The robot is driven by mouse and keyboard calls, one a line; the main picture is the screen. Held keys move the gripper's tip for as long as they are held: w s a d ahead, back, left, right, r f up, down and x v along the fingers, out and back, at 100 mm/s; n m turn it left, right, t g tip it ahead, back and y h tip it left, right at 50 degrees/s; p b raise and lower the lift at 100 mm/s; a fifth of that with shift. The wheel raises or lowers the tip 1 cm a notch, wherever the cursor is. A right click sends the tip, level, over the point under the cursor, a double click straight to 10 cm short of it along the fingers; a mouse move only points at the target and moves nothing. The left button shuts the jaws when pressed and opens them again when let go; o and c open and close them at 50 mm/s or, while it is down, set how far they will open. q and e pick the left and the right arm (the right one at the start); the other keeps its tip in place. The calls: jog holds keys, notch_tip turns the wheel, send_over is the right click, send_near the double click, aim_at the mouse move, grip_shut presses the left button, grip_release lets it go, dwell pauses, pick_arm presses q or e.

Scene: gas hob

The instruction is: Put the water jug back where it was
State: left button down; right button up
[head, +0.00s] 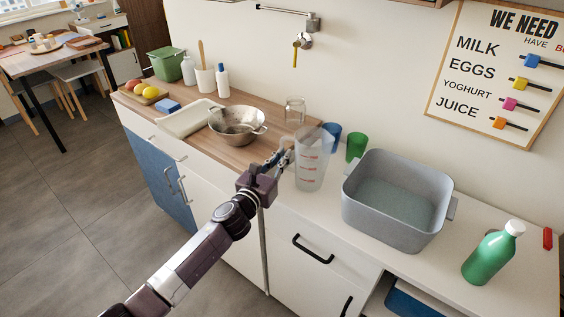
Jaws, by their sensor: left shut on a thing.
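The water jug (312,163) is a tall, clear, upright jug with red marks on its side. It is over the white counter, left of the grey tub (398,205). My left gripper (287,158) is at the jug's left side and is shut on it, probably at the handle, which the fingers mostly hide. I cannot tell whether the jug's base touches the counter. The tub holds what looks like water. My right gripper is not in view.
A blue cup (332,134) and a green cup (356,146) stand close behind the jug. A glass jar (295,111) and a metal colander (237,124) stand to the left on wood. A green bottle (489,256) stands right of the tub.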

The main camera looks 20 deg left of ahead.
pick_arm(q)
jog(key=shift+f, duration=0.5)
jog(key=shift+f, duration=0.15)
jog(key=c, duration=2.1)
grip_release()
jog(key=shift+r, duration=0.2)
jog(key=s, duration=0.4)
jog(key=s+a, duration=0.1)
jog(key=s, duration=0.7)
jog(key=shift+a+b, duration=0.4)
jog(key=shift+w, duration=0.1)
